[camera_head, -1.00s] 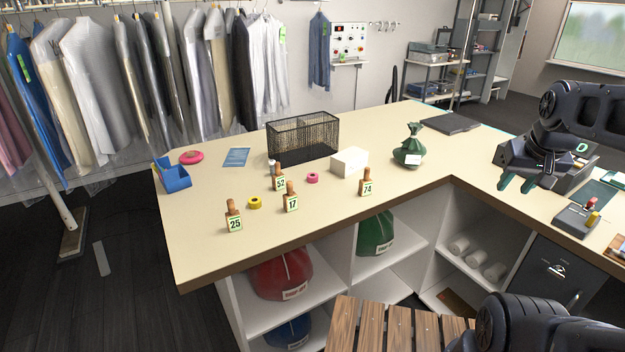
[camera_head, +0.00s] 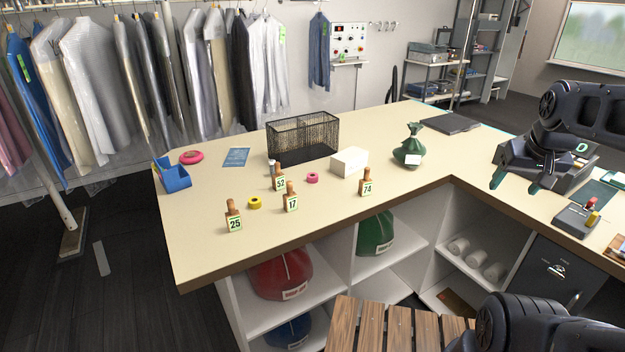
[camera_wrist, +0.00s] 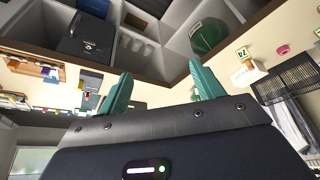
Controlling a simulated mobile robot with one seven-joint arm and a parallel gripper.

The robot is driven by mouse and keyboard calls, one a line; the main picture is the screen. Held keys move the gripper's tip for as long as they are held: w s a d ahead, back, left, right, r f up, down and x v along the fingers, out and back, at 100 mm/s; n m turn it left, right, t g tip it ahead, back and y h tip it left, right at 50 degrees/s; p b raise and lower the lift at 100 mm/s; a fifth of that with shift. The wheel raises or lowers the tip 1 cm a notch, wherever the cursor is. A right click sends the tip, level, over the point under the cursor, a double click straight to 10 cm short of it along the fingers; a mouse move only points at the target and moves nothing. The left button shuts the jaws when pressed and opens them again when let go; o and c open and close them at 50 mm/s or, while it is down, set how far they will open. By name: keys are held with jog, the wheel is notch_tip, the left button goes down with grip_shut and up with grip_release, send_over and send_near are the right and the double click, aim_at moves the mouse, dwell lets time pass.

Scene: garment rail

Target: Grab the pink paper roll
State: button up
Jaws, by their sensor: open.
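A small pink paper roll (camera_head: 312,178) lies on the cream counter (camera_head: 215,245), in front of the black wire basket and to the right of the stand marked 52. It also shows in the wrist view (camera_wrist: 283,50), at the upper right. A larger pink ring-shaped thing (camera_head: 191,157) lies at the counter's far left. My gripper (camera_head: 514,180) is over the right part of the counter, far to the right of the small roll. Its teal fingers (camera_wrist: 158,88) are spread apart with nothing between them in the wrist view.
Numbered wooden stands (camera_head: 291,198), a yellow roll (camera_head: 254,202) and a white box (camera_head: 349,161) stand near the pink roll. The wire basket (camera_head: 303,137) is behind it. A green tied bag (camera_head: 408,147) stands between the roll and my gripper. A slatted wooden surface (camera_head: 385,325) is in front.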

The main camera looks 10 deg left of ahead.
jog(key=w+a+r+n+g, duration=0.1)
jog(key=w+a+r+n, duration=0.25)
jog(key=w, duration=0.45)
jog(key=w+a+r+n, duration=0.25)
jog(key=w+a, duration=0.25)
jog(key=w, duration=0.3)
jog(key=n+g, duration=0.4)
jog(key=n, duration=1.1)
send_over(312, 175)
jog(key=f, duration=2.7)
jog(key=shift+a+f, duration=0.15)
jog(key=shift+a, duration=0.1)
jog(key=shift+d+f, duration=0.15)
jog(key=shift+f, duration=1.3)
jog(key=shift+d+f, duration=0.15)
jog(key=shift+f, duration=1.25)
jog(key=shift+c, duration=0.5)
